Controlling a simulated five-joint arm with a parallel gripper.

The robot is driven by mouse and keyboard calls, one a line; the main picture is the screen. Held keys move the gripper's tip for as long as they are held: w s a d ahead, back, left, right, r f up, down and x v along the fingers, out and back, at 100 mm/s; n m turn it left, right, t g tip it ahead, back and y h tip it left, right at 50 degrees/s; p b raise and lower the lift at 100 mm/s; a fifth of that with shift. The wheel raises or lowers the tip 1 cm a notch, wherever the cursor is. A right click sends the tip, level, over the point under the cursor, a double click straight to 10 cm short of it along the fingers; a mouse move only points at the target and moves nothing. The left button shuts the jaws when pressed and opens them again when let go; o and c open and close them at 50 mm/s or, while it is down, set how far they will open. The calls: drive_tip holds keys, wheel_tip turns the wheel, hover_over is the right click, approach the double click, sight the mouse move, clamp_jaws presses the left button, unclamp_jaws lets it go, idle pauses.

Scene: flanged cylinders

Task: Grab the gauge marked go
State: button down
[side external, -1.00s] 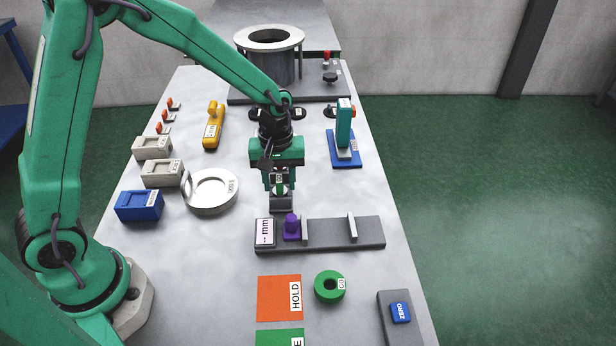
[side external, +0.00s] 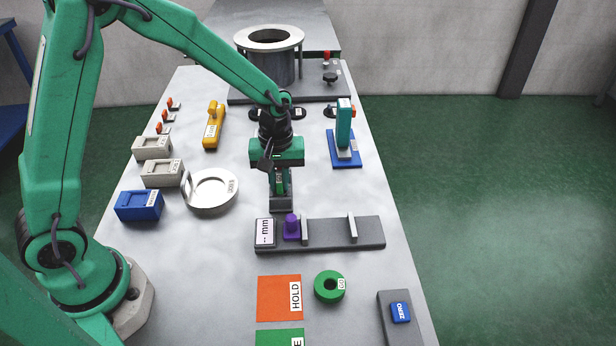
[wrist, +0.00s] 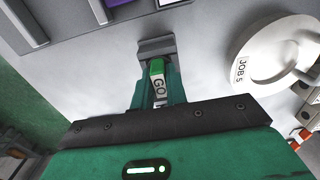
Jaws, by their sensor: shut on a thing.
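A small green gauge with a white label reading GO (wrist: 158,84) is between my fingers in the wrist view. My gripper (side external: 281,186) is shut on it, pointing down over the bench. The gauge stands at a grey holder (wrist: 156,48), which also shows below my fingers in the side view (side external: 281,208). I cannot tell whether the gauge still touches the holder. My fingers hide part of the gauge.
A grey fixture (side external: 335,235) with a purple piece (side external: 292,227) and "mm" display is just in front. A round metal dish (side external: 212,192) is left.

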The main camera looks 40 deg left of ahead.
sight(280, 178)
drive_tip(key=shift+r, duration=0.8)
wheel_tip(280, 178, up, 2)
drive_tip(key=shift+r, duration=0.2)
drive_tip(key=s+d+r, duration=0.7)
drive_tip(key=d, duration=0.2)
drive_tip(key=shift+s, duration=0.15)
drive_tip(key=shift+a, duration=0.1)
